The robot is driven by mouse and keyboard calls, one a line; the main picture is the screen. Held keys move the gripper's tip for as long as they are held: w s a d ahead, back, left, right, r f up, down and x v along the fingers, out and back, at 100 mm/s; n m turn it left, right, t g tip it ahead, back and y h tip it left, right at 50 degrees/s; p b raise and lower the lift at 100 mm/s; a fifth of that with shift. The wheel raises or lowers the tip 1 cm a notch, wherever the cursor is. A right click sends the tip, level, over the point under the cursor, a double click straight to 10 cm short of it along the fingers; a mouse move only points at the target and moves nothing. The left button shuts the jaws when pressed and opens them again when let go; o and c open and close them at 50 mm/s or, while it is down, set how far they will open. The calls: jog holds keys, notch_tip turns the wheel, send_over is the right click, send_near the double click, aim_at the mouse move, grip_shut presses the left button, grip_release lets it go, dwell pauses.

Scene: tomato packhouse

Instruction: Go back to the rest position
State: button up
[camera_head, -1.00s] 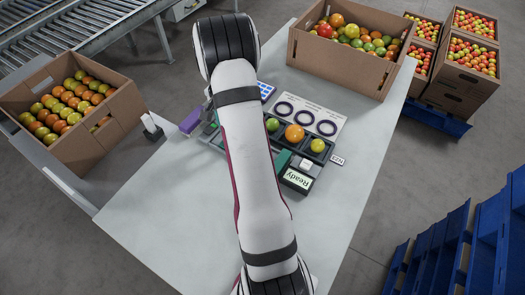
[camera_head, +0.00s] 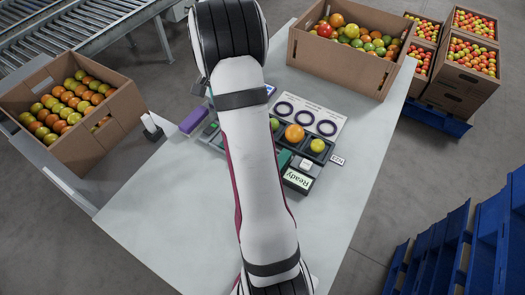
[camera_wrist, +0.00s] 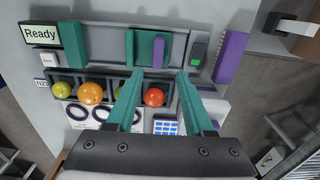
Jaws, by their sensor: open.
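My gripper (camera_wrist: 158,74) is open and empty in the wrist view, its two teal fingers apart above the grading station. In the head view my arm hides it. The station's dark tray (camera_wrist: 72,77) holds a yellow-green tomato (camera_wrist: 62,90), an orange tomato (camera_wrist: 91,93), a green one (camera_wrist: 118,87) partly behind a finger, and a red tomato (camera_wrist: 154,98) seen between the fingers. In the head view the orange tomato (camera_head: 294,132) and yellow-green tomato (camera_head: 318,146) show right of my arm. A display (camera_head: 298,180) reads "Ready".
A purple block (camera_head: 193,119) lies left of the station. A carton of mixed tomatoes (camera_head: 340,62) stands at the table's back; another carton (camera_head: 112,112) is at left. Blue pallets (camera_head: 440,250) stand at lower right. The table's front (camera_head: 180,225) is clear.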

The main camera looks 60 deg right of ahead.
jog(key=shift+r, duration=0.1)
dwell(0.3)
jog(key=s+a+r+n, duration=0.2)
jog(key=a+r, duration=0.1)
jog(key=a, duration=0.4)
jog(key=s+a+r+n, duration=0.1)
jog(key=a+r+n, duration=0.15)
jog(key=a, duration=0.55)
jog(key=s+a+r+n, duration=0.2)
jog(key=a+r, duration=0.2)
jog(key=a, duration=0.3)
jog(key=s+a+n+y, duration=0.1)
jog(key=s+a+n, duration=0.5)
jog(key=s+a, duration=0.6)
jog(key=shift+s+a+f+y, duration=0.25)
jog(key=shift+s+f+y, duration=0.15)
jog(key=shift+s, duration=0.8)
